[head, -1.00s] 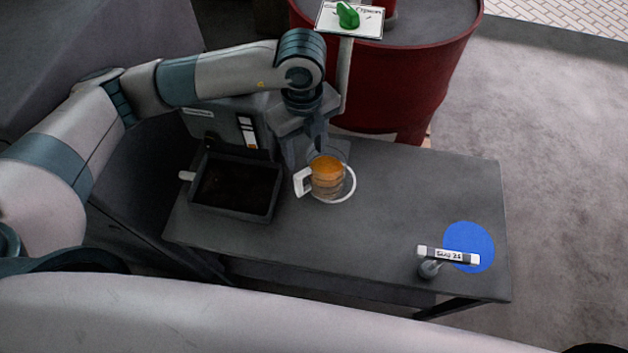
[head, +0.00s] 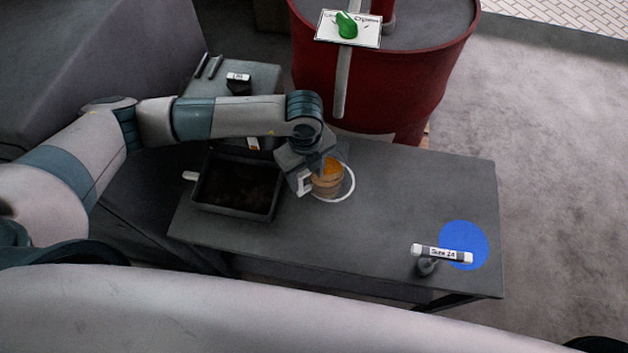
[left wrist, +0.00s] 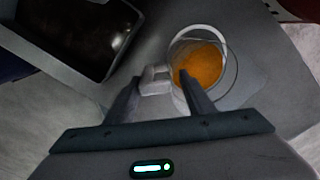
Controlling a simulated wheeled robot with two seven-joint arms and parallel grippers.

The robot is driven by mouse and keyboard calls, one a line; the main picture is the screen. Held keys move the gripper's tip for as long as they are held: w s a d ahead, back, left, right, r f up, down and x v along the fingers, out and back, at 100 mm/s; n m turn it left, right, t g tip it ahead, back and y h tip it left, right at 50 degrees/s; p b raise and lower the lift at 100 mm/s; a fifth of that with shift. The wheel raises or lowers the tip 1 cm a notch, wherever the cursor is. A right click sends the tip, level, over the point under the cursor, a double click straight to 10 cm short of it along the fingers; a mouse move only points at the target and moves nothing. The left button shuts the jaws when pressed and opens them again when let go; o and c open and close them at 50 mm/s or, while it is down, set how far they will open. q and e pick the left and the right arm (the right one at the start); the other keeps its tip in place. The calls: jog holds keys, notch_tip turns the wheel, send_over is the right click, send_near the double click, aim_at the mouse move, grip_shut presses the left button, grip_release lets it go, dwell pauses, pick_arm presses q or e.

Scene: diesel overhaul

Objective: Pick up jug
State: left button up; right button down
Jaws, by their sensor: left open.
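The jug (head: 329,184) is a clear vessel with orange liquid and a white handle (head: 304,183) on its left side. It stands upright within a white ring on the grey table. My left gripper (head: 312,177) is low over the jug's handle side and partly covers the jug. In the left wrist view, the open fingers of my left gripper (left wrist: 158,90) lie on either side of the handle (left wrist: 155,79), with the jug (left wrist: 201,64) just beyond. Whether the fingers touch the handle cannot be told. My right gripper is not in view.
A dark open tray (head: 237,211) stands left of the jug. A red drum (head: 372,95) with a green-handled lever stands behind the table. A blue disc (head: 464,244) and a small labelled stand (head: 441,253) are at the table's right end. The table's middle right (head: 415,195) is clear.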

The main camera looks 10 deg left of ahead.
aim_at(307, 189)
pick_arm(q)
notch_tip(307, 189, down, 5)
jog(key=shift+r+p, duration=0.2)
jog(key=shift+p, duration=0.6)
jog(key=shift+f, duration=0.6)
grip_shut()
